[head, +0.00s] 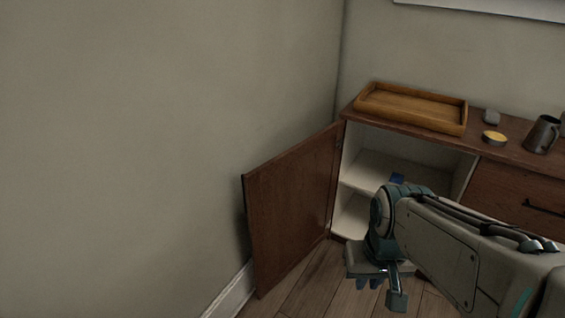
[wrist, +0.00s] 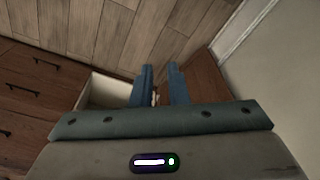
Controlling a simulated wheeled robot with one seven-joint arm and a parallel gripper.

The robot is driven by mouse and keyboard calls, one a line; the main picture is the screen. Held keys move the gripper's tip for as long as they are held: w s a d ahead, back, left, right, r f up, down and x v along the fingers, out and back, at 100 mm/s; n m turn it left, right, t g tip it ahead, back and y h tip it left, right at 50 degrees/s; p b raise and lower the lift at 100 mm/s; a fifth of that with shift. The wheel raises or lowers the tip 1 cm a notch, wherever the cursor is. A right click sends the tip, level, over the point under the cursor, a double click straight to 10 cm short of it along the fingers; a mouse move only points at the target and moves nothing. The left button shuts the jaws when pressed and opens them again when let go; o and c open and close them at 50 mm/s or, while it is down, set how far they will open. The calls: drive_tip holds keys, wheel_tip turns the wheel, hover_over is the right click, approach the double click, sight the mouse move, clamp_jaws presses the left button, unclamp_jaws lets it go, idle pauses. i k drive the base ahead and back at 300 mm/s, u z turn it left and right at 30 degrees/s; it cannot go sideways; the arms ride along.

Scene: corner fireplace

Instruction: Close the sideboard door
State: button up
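The brown wooden sideboard door (head: 292,208) stands wide open at the left end of the sideboard (head: 480,148), near the wall. It also shows in the wrist view (wrist: 206,82), to the right of the fingers. The white inside of the cabinet (head: 378,168) is exposed, with a shelf. My gripper (head: 382,290) points down in front of the opening, to the right of the door and apart from it. In the wrist view my gripper (wrist: 161,68) has a gap between its two blue fingers and holds nothing. My arm hides part of the cabinet front.
A wooden tray (head: 412,107), a grey block (head: 491,117), a round yellow-topped tin (head: 494,138) and a dark mug (head: 542,134) stand on top. A small blue item (head: 397,178) is inside. A wall and white baseboard (head: 232,290) are behind the door. Wooden floor (head: 310,287) lies between door and gripper.

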sight(288, 199)
drive_tip(key=z, duration=0.7)
drive_tip(key=i, duration=0.85)
drive_tip(key=u, duration=1.55)
